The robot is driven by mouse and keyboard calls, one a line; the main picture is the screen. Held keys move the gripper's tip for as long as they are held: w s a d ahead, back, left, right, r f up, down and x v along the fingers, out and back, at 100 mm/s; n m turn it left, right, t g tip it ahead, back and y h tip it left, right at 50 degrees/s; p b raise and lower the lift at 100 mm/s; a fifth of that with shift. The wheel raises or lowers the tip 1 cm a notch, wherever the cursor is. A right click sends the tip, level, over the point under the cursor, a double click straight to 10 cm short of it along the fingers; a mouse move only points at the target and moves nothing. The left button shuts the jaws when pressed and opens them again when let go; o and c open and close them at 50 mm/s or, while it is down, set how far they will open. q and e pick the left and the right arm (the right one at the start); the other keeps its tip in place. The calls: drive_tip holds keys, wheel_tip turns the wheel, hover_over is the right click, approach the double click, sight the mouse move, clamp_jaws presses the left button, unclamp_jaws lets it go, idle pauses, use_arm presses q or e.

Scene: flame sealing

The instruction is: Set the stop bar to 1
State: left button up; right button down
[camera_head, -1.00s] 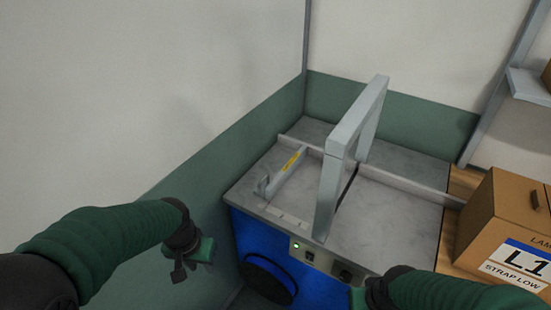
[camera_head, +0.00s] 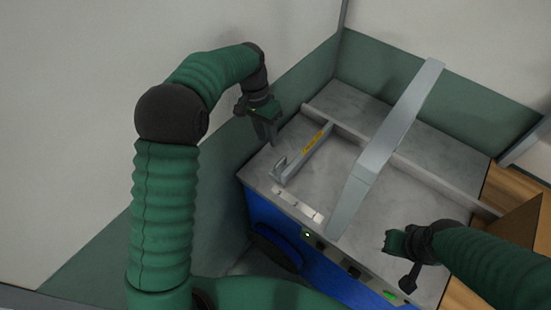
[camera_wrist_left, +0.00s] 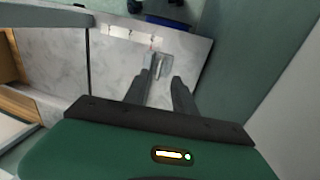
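The stop bar (camera_head: 305,153) is a grey bar with a yellow label, lying along the left part of the machine's top, with an upright tab at its front end. A pale strip with small marks (camera_head: 297,204) lies by the front edge; its figures are too small to read. My left gripper (camera_head: 270,142) hangs beside the machine's left edge, left of the bar, fingers down and apart. In the left wrist view, the open fingers (camera_wrist_left: 162,78) point towards the bar's tab (camera_wrist_left: 163,64), with no clear contact. My right gripper (camera_head: 390,243) is over the front right; its finger opening is unclear.
A grey arch (camera_head: 390,140) stands across the machine top (camera_head: 350,125), right of the bar. A low rail (camera_head: 430,180) runs behind it. The blue machine body (camera_head: 280,226) has a front control panel. A brown box (camera_head: 525,232) stands at the right. Walls close in left and behind.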

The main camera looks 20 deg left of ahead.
use_arm(q)
drive_tip(key=p, duration=0.1)
hover_over(273, 174)
drive_tip(key=w, duration=0.1)
drive_tip(key=f, duration=1.2)
drive_tip(key=shift+a, duration=0.2)
drive_tip(key=shift+s+d+f, duration=0.1)
drive_tip(key=shift+s+f, duration=0.05)
drive_tip(key=shift+f, duration=0.25)
drive_tip(key=shift+d, duration=0.1)
drive_tip(key=shift+c, duration=0.7)
clamp_jaws()
